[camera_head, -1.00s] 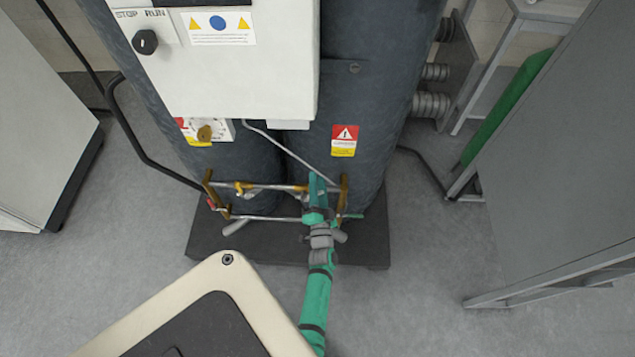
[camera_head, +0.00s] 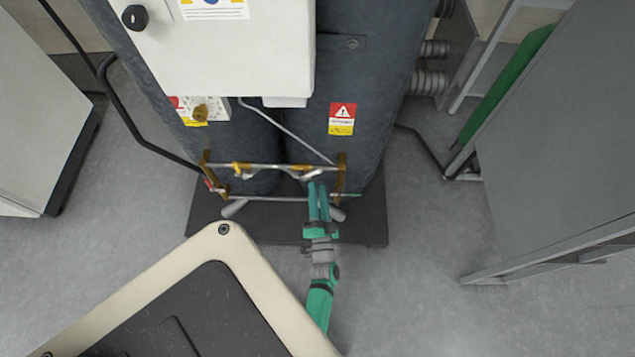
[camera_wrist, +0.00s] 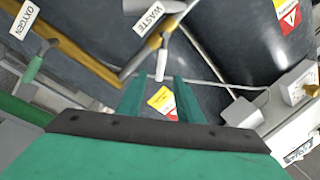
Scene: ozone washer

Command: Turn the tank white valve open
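Two dark tanks (camera_head: 365,110) stand behind a low frame of metal and brass pipes (camera_head: 275,198). A white valve handle (camera_head: 311,174) sits on the upper pipe at the right. A white handle beside the WASTE tag also shows in the wrist view (camera_wrist: 161,66), just beyond and between my fingertips; it appears to be the same one. My gripper (camera_head: 317,186) is open, its two green fingers apart with nothing between them. It is just in front of the pipes, below the white handle. In the wrist view my gripper (camera_wrist: 158,80) points towards the handle. Contact cannot be made out.
A yellow valve handle (camera_head: 238,169) is at the left of the upper pipe. Grey handles (camera_head: 234,208) jut out low. A green handle (camera_wrist: 34,68) hangs by the OXYGEN tag (camera_wrist: 23,18). A white control box (camera_head: 225,60) overhangs above. A grey cabinet (camera_head: 560,150) stands right; floor between is clear.

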